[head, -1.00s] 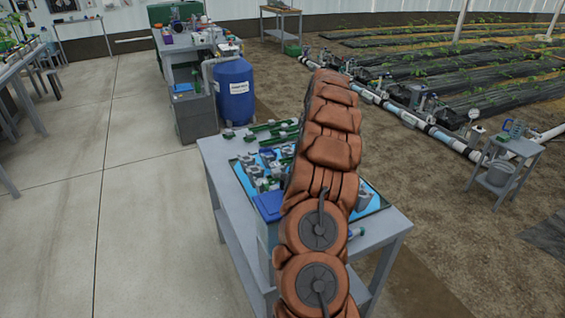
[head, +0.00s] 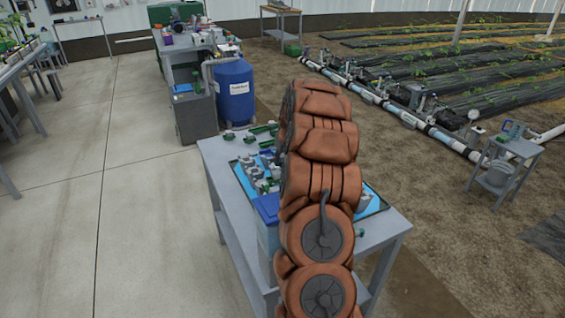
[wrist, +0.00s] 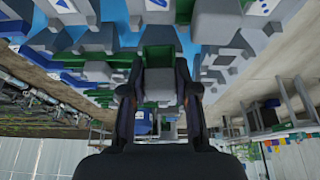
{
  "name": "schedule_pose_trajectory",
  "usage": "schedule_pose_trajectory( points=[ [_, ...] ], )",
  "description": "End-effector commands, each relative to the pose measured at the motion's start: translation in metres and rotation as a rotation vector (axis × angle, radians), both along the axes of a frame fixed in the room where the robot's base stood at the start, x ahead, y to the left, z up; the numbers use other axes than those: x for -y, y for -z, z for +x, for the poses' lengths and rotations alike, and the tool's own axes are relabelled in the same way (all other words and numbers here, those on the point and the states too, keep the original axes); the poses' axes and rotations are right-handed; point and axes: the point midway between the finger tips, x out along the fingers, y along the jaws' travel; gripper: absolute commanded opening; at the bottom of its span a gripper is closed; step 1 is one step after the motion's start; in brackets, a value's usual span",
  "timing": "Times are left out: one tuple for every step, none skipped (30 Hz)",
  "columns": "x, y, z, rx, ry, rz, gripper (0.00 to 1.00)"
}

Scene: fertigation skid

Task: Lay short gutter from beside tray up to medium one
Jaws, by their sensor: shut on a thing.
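My gripper (wrist: 158,95) shows in the wrist view, its two dark fingers shut on a short green gutter with a grey block (wrist: 158,58). In the head view my arm hides the gripper and this piece. The light blue tray (head: 373,203) lies on the grey table, crowded with grey and green parts. Green gutters (head: 262,130) lie at the table's far end beyond the tray, partly behind my arm. I cannot tell which is the medium one. In the wrist view, grey blocks and blue tray surface fill the top.
The grey table (head: 385,238) stands on the concrete floor, with a blue box (head: 266,207) at the tray's near side. A blue barrel (head: 235,92) and a bench stand beyond it. A small grey side table (head: 518,147) is at the right.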

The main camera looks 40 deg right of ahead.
Motion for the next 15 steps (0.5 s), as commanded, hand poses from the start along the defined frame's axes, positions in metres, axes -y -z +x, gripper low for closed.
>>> schedule_pose_trajectory(
  points=[
    [-0.001,0.008,-0.001,-0.003,0.0,0.002,0.0],
    [-0.001,0.012,-0.001,-0.003,-0.001,0.003,0.0],
    [-0.001,0.015,-0.001,-0.003,0.0,0.003,0.0],
    [-0.001,0.016,-0.001,-0.002,0.0,0.003,0.0],
    [-0.001,0.017,-0.001,-0.001,0.0,0.003,0.0],
    [-0.001,0.017,0.0,-0.001,0.0,0.003,0.0],
    [-0.001,0.017,0.0,-0.001,0.0,0.001,0.0],
    [0.0,0.016,0.0,-0.001,0.0,0.001,0.0],
    [0.0,0.016,0.0,-0.001,0.0,0.001,0.0],
    [0.0,0.016,0.0,-0.001,0.0,0.001,0.0],
    [0.0,0.016,0.0,-0.001,0.0,0.001,0.0],
    [0.0,0.017,0.0,-0.001,0.0,0.001,0.0],
    [0.0,0.018,0.0,-0.001,0.0,0.001,0.0],
    [0.0,0.019,0.0,-0.001,0.0,0.001,0.0],
    [0.0,0.02,0.0,-0.001,0.0,0.001,0.0]
  ],
)
